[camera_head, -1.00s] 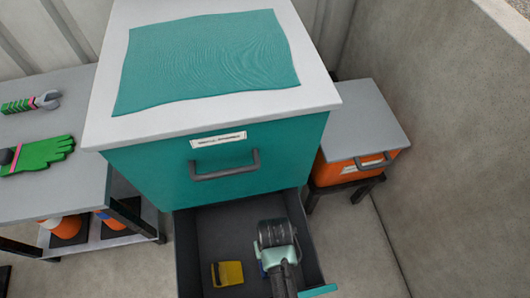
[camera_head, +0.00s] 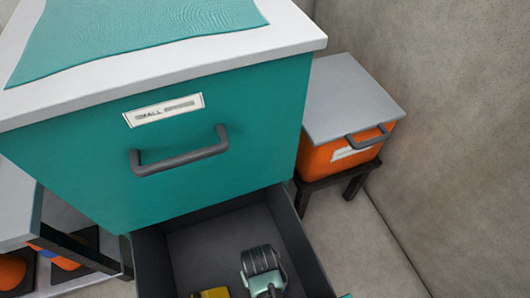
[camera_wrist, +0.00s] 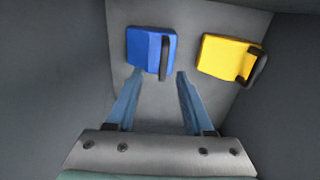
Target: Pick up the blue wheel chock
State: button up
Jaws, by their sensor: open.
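The blue wheel chock (camera_wrist: 143,49) lies on the drawer floor in the wrist view, with a dark handle on its right side. My gripper (camera_wrist: 154,72) is open, its two fingers pointing down at the chock, with the fingertips near the chock's lower edge. Nothing is between the fingers. In the head view my gripper (camera_head: 268,288) is inside the open drawer (camera_head: 295,235), cut off by the bottom edge, and the blue chock is hidden there.
A yellow chock (camera_wrist: 226,57) with a dark handle lies to the right of the blue one in the wrist view. The drawer walls rise close on both sides. A teal cabinet (camera_head: 240,105) stands above the drawer, and an orange box (camera_head: 335,160) sits to the right.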

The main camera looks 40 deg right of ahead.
jog(key=shift+w+a+f+b, duration=0.1)
jog(key=shift+w+f+b, duration=0.1)
jog(key=shift+f+b, duration=0.8)
jog(key=shift+w+a+f+b, duration=0.15)
jog(key=shift+f+b, duration=0.6)
jog(key=shift+f, duration=0.6)
jog(key=shift+w+f+b, duration=0.2)
jog(key=shift+f+b, duration=0.65)
jog(key=shift+f, duration=0.3)
jog(key=shift+r, duration=0.1)
grip_shut()
